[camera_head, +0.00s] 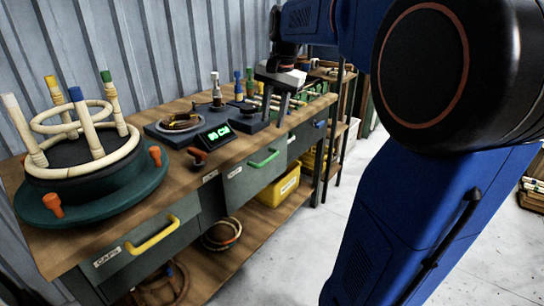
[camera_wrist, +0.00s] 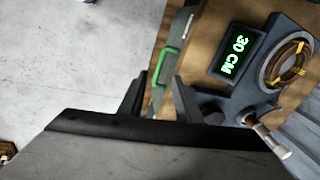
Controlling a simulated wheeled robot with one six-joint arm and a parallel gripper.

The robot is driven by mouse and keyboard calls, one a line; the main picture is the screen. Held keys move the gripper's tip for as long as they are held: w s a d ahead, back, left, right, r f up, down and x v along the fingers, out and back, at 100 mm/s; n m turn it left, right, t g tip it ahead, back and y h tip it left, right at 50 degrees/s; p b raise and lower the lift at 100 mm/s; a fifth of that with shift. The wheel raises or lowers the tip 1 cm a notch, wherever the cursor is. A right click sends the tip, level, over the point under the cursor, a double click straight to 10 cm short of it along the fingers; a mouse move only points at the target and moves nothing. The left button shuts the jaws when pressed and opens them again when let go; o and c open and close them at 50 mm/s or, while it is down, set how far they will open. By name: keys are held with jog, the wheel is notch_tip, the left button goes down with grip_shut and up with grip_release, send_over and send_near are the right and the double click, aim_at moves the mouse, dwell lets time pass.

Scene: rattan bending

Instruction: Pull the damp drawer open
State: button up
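The workbench front has several drawers, and all look shut. One grey drawer (camera_head: 245,183) has a green handle (camera_head: 264,158); its label is too small to read. Another has a yellow handle (camera_head: 152,236) and a label that seems to read CAPS. A third, farther along, has a blue handle (camera_head: 320,124). I cannot tell by label which one is the damp drawer. My gripper (camera_head: 276,113) is open and empty, above the bench's far part. In the wrist view the green handle (camera_wrist: 165,66) shows beyond and between my open fingers (camera_wrist: 160,97), apart from them.
A round green jig (camera_head: 95,195) with rattan posts and rings stands on the near bench top. A display (camera_head: 214,136) and a coil holder (camera_head: 178,124) stand mid-bench. A yellow bin (camera_head: 280,187) sits on the lower shelf. The floor in front is clear.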

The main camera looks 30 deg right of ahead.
aim_at(269, 158)
jog(key=shift+m, duration=0.9)
jog(key=w+f, duration=0.1)
jog(key=f, duration=0.4)
jog(key=w+d+f, duration=0.1)
jog(key=w+f, duration=0.1)
jog(key=f, duration=0.4)
jog(key=w+d+f, duration=0.1)
jog(key=w+f, duration=0.1)
jog(key=f, duration=0.3)
jog(key=shift+f, duration=0.2)
grip_shut()
